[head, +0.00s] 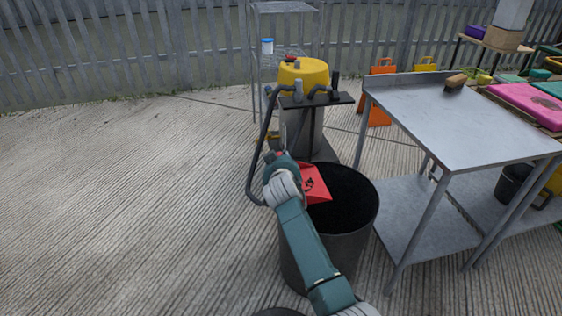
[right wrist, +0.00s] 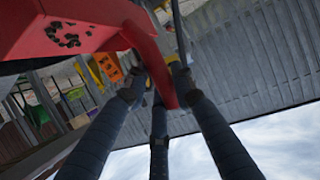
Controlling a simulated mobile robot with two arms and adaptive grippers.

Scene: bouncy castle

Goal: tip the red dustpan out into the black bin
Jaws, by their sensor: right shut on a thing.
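The red dustpan (head: 320,188) is over the left part of the open mouth of the black bin (head: 350,243) in the head view. A small cluster of dark bits (head: 308,183) lies on it. In the right wrist view the dustpan (right wrist: 105,15) fills the top left, with the dark bits (right wrist: 65,36) on its red face. My right gripper (right wrist: 157,88) is shut on the dustpan's handle. In the head view my arm hides most of the handle and the fingers. The bin stands upright and its inside looks dark. My left gripper is not in view.
A metal table (head: 445,115) stands close on the bin's right, with a brush (head: 455,82) on top. A yellow-topped vacuum cleaner (head: 303,75) with a dark hose stands behind the bin. An orange floor sign (head: 378,100) is farther back. The concrete on the left is clear.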

